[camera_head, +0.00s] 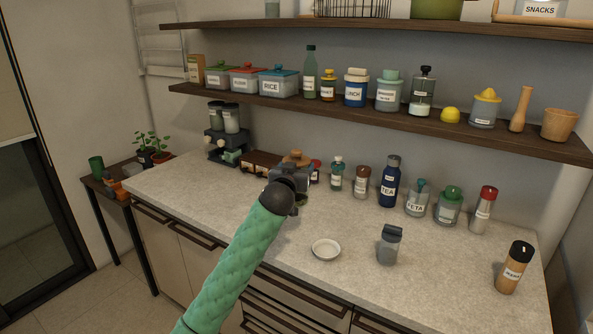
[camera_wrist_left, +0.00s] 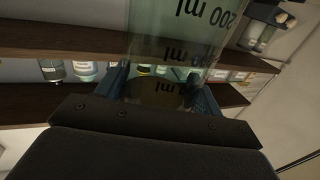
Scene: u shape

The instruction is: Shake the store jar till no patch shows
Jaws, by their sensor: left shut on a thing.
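My left gripper (camera_head: 291,178) is over the back middle of the counter. In the left wrist view its two fingers (camera_wrist_left: 160,92) are shut on a clear jar (camera_wrist_left: 172,48) with dark ml marks. A brownish layer shows low in the jar, between the fingers. I cannot tell whether a separate patch shows in it. In the head view the gripper hides most of the jar; a brown wooden lid-like piece (camera_head: 296,158) shows just above the gripper. I cannot tell whether it belongs to the jar. My right gripper is not in view.
A white dish (camera_head: 326,250), a small grey-lidded jar (camera_head: 389,245) and an orange-brown shaker (camera_head: 514,268) stand on the counter (camera_head: 440,290). The loaded lower shelf (camera_head: 380,117) overhangs. The front left counter is clear.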

